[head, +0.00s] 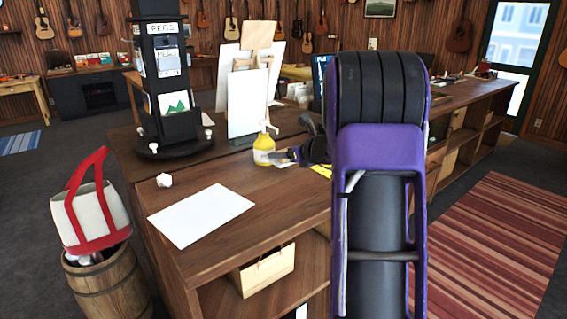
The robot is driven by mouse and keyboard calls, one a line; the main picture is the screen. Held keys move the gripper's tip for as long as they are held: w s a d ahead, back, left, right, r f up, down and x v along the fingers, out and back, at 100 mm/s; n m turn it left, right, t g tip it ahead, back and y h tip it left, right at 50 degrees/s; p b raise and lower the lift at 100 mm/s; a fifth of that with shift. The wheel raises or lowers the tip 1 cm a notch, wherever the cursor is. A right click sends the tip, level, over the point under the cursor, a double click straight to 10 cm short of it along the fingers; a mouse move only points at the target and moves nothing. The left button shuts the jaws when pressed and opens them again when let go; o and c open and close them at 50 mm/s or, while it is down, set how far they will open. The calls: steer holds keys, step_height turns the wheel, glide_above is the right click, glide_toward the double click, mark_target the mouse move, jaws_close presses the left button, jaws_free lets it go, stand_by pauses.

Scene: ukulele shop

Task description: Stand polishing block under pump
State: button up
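A yellow pump bottle (263,151) with a white pump head stands upright on the wooden counter (170,265), just in front of the white boards. My gripper (284,155) is dark and small in view. It is at the right side of the bottle, low over the counter; I cannot tell whether it touches the bottle or whether its fingers are open or shut. I cannot make out a polishing block for certain. A small white lump (164,180) lies on the counter to the left. My purple arm hides the counter to the right.
A white sheet (201,215) lies flat at the counter's front left. A black display tower (162,85) and an easel with white boards (243,104) stand behind. A yellow strip (321,170) shows beside my arm. A barrel (106,288) with a tote bag (91,212) is at left.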

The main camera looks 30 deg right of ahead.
mark_target(289, 164)
steer(key=shift+f, duration=1.7)
steer(key=shift+f, duration=0.1)
steer(key=shift+f+b, duration=0.15)
steer(key=shift+b, duration=0.3)
steer(key=o, duration=1.4)
steer(key=shift+r+p, duration=0.4)
steer(key=v, duration=1.2)
